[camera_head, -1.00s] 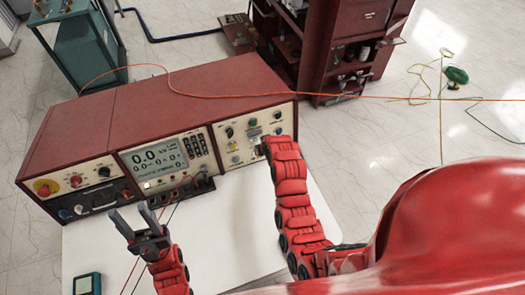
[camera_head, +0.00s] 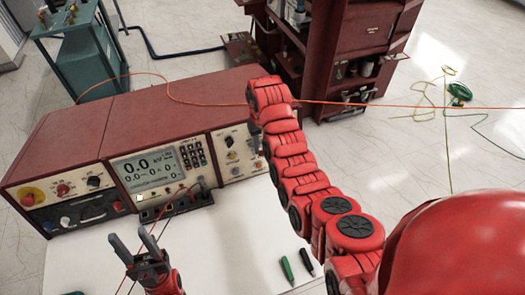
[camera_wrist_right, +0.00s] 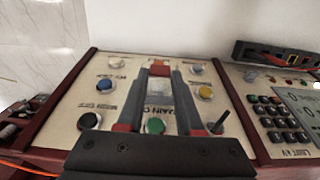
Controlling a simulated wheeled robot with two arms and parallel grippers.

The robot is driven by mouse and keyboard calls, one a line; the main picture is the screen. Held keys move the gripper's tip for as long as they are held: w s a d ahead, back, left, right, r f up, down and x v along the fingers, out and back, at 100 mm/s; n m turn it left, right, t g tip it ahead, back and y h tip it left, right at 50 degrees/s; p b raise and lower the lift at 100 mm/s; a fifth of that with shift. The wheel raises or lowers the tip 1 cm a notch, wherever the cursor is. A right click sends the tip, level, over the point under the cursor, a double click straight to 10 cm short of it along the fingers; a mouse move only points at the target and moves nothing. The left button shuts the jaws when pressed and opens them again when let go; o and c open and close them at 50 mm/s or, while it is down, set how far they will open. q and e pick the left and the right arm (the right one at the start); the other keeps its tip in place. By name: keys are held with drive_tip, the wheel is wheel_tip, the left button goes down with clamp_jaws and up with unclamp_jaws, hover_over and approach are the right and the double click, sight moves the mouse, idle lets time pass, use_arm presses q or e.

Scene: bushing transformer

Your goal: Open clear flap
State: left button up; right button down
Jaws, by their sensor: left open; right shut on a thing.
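The clear flap (camera_wrist_right: 158,88) is on the control panel in the right wrist view, over the middle column of buttons. My right gripper (camera_wrist_right: 161,72) reaches over the panel, its fingers close together around the flap's far end. A reddish piece sits between the fingertips; the exact contact is hard to make out. In the head view my right arm hides the flap and its gripper. My left gripper (camera_head: 133,240) is open and empty above the white table, in front of the red console (camera_head: 170,108).
Coloured buttons and a black switch (camera_wrist_right: 218,122) surround the flap. A green pen (camera_head: 287,268) and a black pen lie on the white table (camera_head: 225,240). An orange cable (camera_head: 200,97) crosses the console. A dark red cabinet (camera_head: 345,50) stands behind.

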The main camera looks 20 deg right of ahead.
drive_tip(key=shift+w+r, duration=0.15)
idle(0.4)
drive_tip(key=c, duration=0.9)
unclamp_jaws()
drive_tip(key=o, duration=0.3)
drive_tip(key=shift+w, duration=0.1)
drive_tip(key=shift+o, duration=0.2)
drive_tip(key=shift+r, duration=0.3)
wheel_tip(320, 180, up, 17)
drive_tip(key=p, duration=0.4)
drive_tip(key=shift+w+f, duration=0.2)
drive_tip(key=shift+w, duration=0.15)
